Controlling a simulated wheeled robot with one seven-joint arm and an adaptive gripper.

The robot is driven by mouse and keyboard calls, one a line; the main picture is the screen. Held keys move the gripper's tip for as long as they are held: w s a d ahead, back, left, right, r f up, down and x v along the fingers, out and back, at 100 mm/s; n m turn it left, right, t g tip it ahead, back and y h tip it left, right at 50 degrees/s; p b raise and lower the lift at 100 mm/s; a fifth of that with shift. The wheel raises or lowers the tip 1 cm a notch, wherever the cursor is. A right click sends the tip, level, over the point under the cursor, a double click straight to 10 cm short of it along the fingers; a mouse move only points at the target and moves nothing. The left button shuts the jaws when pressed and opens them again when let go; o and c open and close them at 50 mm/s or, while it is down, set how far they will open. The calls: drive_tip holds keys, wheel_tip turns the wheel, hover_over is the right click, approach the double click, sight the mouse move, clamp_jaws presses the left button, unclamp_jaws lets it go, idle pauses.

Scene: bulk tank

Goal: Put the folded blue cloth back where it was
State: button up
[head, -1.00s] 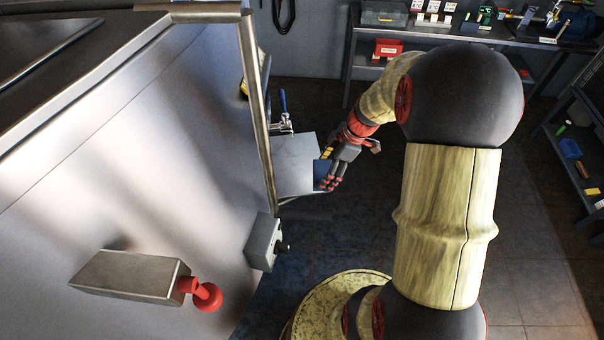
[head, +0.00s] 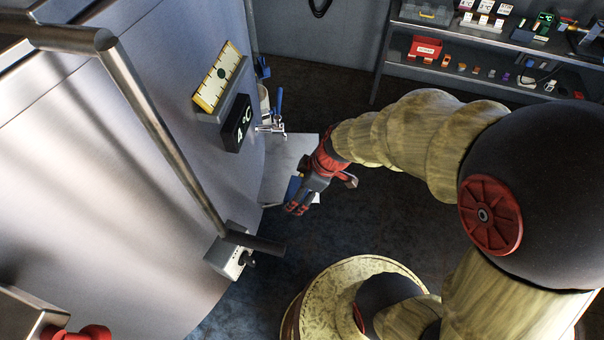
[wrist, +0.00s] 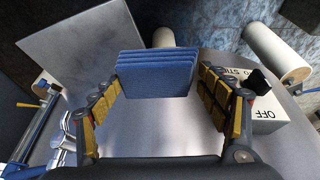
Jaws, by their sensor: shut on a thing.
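The folded blue cloth (wrist: 157,74) is a thick stack of layers between the two finger pads of my gripper (wrist: 160,92) in the wrist view. My gripper is shut on it. In the head view the cloth (head: 292,188) is a small blue patch at the fingers of my gripper (head: 298,206), partly hidden by them. A flat grey shelf plate (head: 287,165) by the tank is just behind the cloth; it also shows at upper left in the wrist view (wrist: 75,50). I cannot tell whether the cloth touches the plate.
The steel tank (head: 110,190) fills the left. On it are a ruler gauge (head: 218,78), a black temperature display (head: 238,122) and a switch box (head: 230,258), marked OFF in the wrist view (wrist: 262,108). A blue-handled valve (head: 279,103) stands near the plate. Dark floor is open below.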

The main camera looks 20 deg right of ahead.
drive_tip(key=w+d+f+b, duration=0.1)
drive_tip(key=w+f, duration=0.2)
drive_tip(key=w, duration=0.1)
drive_tip(key=w+d+f, duration=0.1)
drive_tip(key=w+f, duration=0.2)
drive_tip(key=w, duration=0.1)
drive_tip(key=w+d+f+b, duration=0.1)
drive_tip(key=w+d+f, duration=0.1)
drive_tip(key=w+f, duration=0.1)
drive_tip(key=shift+w+d+b, duration=0.1)
drive_tip(key=shift+w+b, duration=0.25)
drive_tip(key=shift+w, duration=0.25)
drive_tip(key=shift+w+d+f, duration=0.15)
drive_tip(key=shift+w+f, duration=0.25)
drive_tip(key=shift+f, duration=0.15)
drive_tip(key=shift+f+b, duration=0.55)
drive_tip(key=shift+f, duration=0.85)
drive_tip(key=shift+f, duration=0.15)
drive_tip(key=o, duration=0.5)
drive_tip(key=shift+b, duration=0.3)
drive_tip(key=o, duration=0.5)
